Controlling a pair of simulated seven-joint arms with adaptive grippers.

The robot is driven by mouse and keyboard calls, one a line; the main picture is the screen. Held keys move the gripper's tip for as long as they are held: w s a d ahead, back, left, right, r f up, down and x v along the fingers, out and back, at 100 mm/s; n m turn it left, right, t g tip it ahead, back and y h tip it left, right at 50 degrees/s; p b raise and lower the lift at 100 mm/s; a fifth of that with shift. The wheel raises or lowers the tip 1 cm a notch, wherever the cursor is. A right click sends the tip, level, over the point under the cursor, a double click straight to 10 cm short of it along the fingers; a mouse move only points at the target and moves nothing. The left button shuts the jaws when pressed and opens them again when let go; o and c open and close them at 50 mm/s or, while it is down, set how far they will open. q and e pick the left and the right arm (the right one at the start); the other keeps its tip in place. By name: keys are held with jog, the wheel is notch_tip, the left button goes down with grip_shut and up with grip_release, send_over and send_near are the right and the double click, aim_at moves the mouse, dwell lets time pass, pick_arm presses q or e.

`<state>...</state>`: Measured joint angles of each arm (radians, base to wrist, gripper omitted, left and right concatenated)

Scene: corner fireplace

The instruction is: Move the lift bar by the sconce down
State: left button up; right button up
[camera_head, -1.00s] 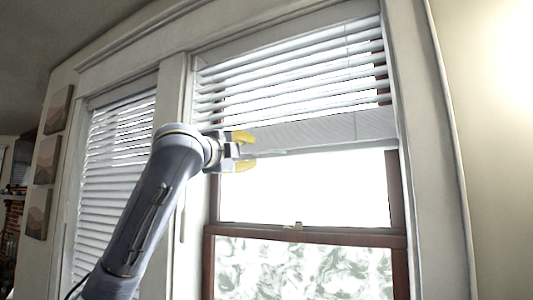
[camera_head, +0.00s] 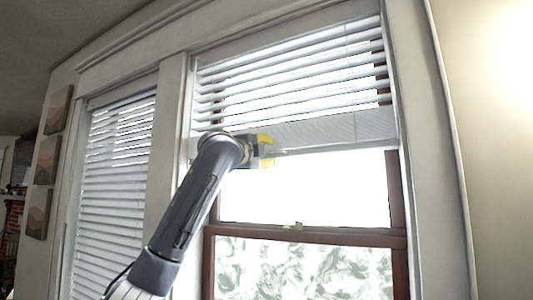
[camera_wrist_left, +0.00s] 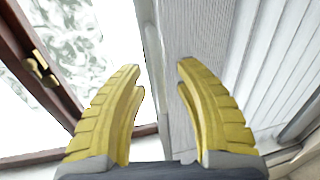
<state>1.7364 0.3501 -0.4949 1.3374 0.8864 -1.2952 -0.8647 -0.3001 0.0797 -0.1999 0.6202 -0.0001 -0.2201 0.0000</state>
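The lift bar (camera_head: 345,147) is the pale rail along the bottom of the raised blind on the right-hand window. It hangs about halfway up the window, below a stack of gathered slats (camera_head: 310,131). My left gripper (camera_head: 268,151) is at the left half of the bar, its yellow fingers one above the other. In the left wrist view, the fingers (camera_wrist_left: 160,75) are apart, and the bar (camera_wrist_left: 163,50) runs between them. A gap shows beside the fingers, so they are not closed on it. The sconce is not visible, only a bright glow on the right wall. My right gripper is not in view.
The bare pane (camera_head: 305,187) below the bar is open space, with a brown sash rail (camera_head: 320,236) and a small latch (camera_head: 296,225) lower down. A second blind (camera_head: 115,190) covers the left window. White trim frames both windows.

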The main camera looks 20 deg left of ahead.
pick_arm(q)
jog(key=shift+c, duration=0.2)
grip_shut()
dwell(0.4)
